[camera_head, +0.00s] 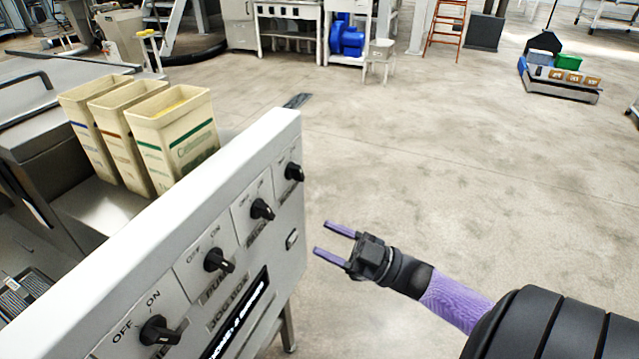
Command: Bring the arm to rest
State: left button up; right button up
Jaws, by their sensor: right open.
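My right gripper (330,242) is open and empty, with two purple fingers pointing left. It is held in the air over the floor, just right of the machine's control panel (185,238). A small gap of floor shows between the fingers and the panel edge. The panel is white with several black rotary knobs, and the nearest knob (160,333) is at the bottom of the view. My left gripper is not in view.
Three cream bins (172,130) with coloured stripes stand on the machine behind the panel. The concrete floor (450,170) to the right is wide and clear. A low cart (560,78) with small boxes, an orange ladder (446,28) and a stool (379,58) stand far back.

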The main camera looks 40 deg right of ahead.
dwell(0.5)
jog(key=s+f+m+g+h, duration=0.4)
jog(key=f+h, duration=0.2)
jog(key=f, duration=0.7)
jog(key=s+f+m+g+h, duration=0.3)
jog(key=s+f+m+h, duration=0.25)
jog(key=f, duration=0.75)
jog(key=s+a+f+g, duration=0.3)
jog(key=s+f+g, duration=0.1)
jog(key=s, duration=0.3)
jog(key=s+a+f+g, duration=0.4)
jog(key=s, duration=0.4)
jog(key=s+a+f+g, duration=0.3)
jog(key=s+f, duration=0.1)
jog(key=s, duration=0.3)
jog(key=shift+s+a+f+n+g+h, duration=0.3)
jog(key=shift+s+a+n+g+h, duration=0.05)
jog(key=shift+a+n+g, duration=0.1)
